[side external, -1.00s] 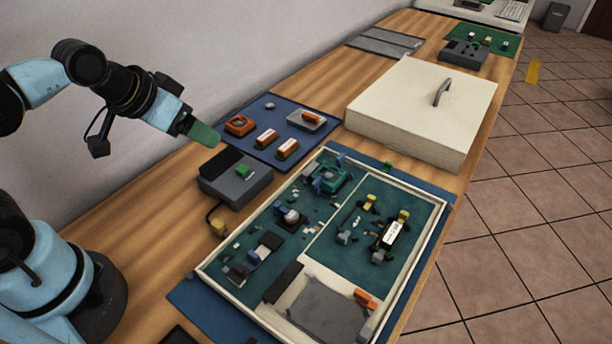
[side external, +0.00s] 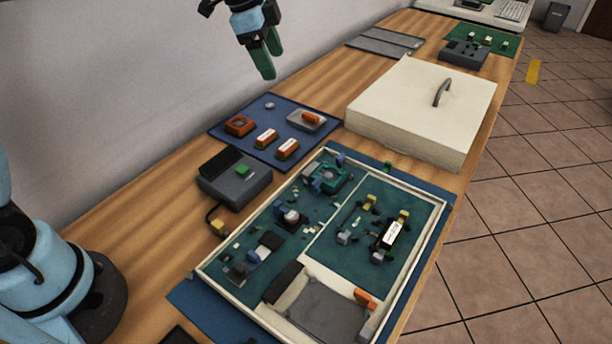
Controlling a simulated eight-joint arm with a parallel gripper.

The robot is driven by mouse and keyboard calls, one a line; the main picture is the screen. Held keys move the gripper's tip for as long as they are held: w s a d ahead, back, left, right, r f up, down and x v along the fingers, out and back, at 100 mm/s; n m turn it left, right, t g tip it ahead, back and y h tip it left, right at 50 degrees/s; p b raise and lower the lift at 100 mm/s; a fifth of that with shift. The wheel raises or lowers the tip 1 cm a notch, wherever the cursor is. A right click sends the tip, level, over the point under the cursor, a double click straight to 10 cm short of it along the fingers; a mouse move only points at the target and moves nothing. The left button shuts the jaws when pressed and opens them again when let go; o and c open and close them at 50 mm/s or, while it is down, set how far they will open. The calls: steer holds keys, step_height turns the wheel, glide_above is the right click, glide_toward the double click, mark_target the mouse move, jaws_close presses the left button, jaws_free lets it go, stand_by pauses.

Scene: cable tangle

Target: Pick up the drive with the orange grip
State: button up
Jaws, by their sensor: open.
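Several orange pieces are in view, and I cannot tell for sure which is the drive with the orange grip. A small orange piece (side external: 364,298) sits at the near right of the open tray, beside a grey pad. Another orange piece (side external: 312,117) lies in a small grey dish on the blue mat. Two orange blocks with white labels, a left one (side external: 266,138) and a right one (side external: 288,148), lie on the same mat. My gripper (side external: 270,64) has green fingers, is open and empty, and hangs in the air above and behind the blue mat, apart from everything.
The cream-walled tray (side external: 424,188) holds several small parts on green boards. A dark grey box with a green button (side external: 236,180) stands left of it. A large cream lid with a handle (side external: 420,108) lies behind it. An orange square part (side external: 240,124) is on the blue mat (side external: 278,112).

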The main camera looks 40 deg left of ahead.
steer(key=w+f+m+g, duration=0.1)
steer(key=w+f+m, duration=0.3)
steer(key=w, duration=0.2)
steer(key=m, duration=0.1)
glide_toward(305, 121)
steer(key=shift+w+d+f+h, duration=0.1)
steer(key=shift+w+f+h, duration=0.1)
steer(key=shift+f, duration=0.15)
steer(key=shift+w+d+f+h, duration=0.1)
steer(key=shift+f+h, duration=0.1)
steer(key=shift+f, duration=0.15)
steer(key=shift+a+x, duration=0.15)
steer(key=shift+x, duration=1.25)
steer(key=shift+a+x, duration=0.15)
steer(key=shift+x, duration=1.25)
steer(key=shift+s, duration=0.1)
steer(key=c, duration=1.2)
